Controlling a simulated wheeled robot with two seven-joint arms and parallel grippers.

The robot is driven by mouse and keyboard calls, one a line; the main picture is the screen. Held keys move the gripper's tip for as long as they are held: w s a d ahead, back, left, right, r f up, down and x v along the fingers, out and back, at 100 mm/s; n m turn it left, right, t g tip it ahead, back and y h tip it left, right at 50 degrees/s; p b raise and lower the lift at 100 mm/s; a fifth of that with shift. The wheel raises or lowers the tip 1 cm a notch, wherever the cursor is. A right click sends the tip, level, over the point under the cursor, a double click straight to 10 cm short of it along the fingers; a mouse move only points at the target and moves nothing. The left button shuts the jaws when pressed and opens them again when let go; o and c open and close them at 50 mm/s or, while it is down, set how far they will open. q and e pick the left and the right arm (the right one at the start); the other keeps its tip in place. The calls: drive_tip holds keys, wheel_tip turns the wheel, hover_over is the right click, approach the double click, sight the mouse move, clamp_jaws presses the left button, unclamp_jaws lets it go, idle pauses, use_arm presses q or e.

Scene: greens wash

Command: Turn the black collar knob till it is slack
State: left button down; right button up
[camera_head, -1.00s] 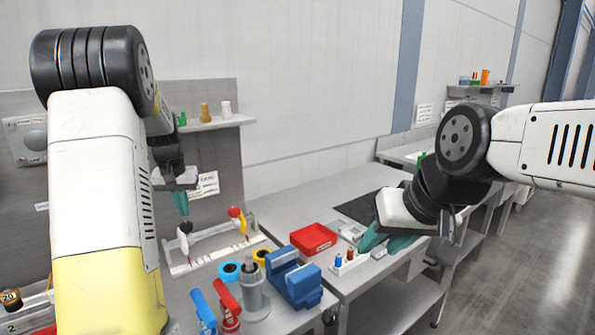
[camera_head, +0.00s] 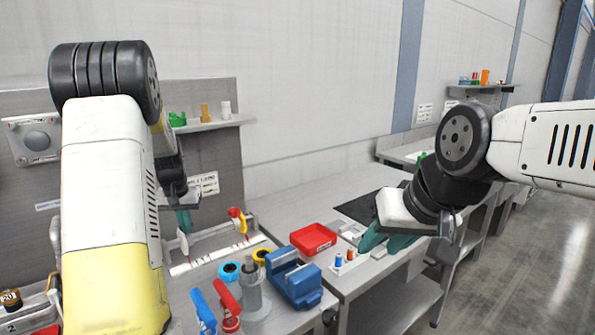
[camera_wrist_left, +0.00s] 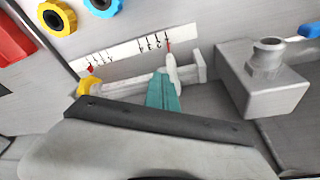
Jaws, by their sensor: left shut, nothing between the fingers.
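My left gripper (camera_head: 184,225), with teal fingers, is shut and empty. It points down at the left end of a white rail (camera_head: 207,258) with a marked scale. In the left wrist view the shut fingers (camera_wrist_left: 163,90) overlap the base of a white pointer (camera_wrist_left: 172,66) with a red tip. I cannot tell whether they touch it. The black collar knob is not clearly visible now; the spot where a black part showed earlier is behind the gripper. My right gripper (camera_head: 385,242) hangs over the right bench with its teal fingers apart.
A red and yellow handle (camera_head: 238,218) stands at the rail's right end. Blue (camera_head: 229,270) and yellow rings, a blue block (camera_head: 293,280) and a red tray (camera_head: 313,239) lie to the right. In the wrist view a grey block (camera_wrist_left: 268,80) stands right of the fingers.

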use_arm(q)
drive_tip(key=shift+a, duration=0.3)
drive_tip(key=shift+s+a, duration=0.2)
drive_tip(key=shift+a, duration=0.55)
drive_tip(key=shift+w+a, duration=0.15)
drive_tip(key=shift+a, duration=0.3)
idle(0.4)
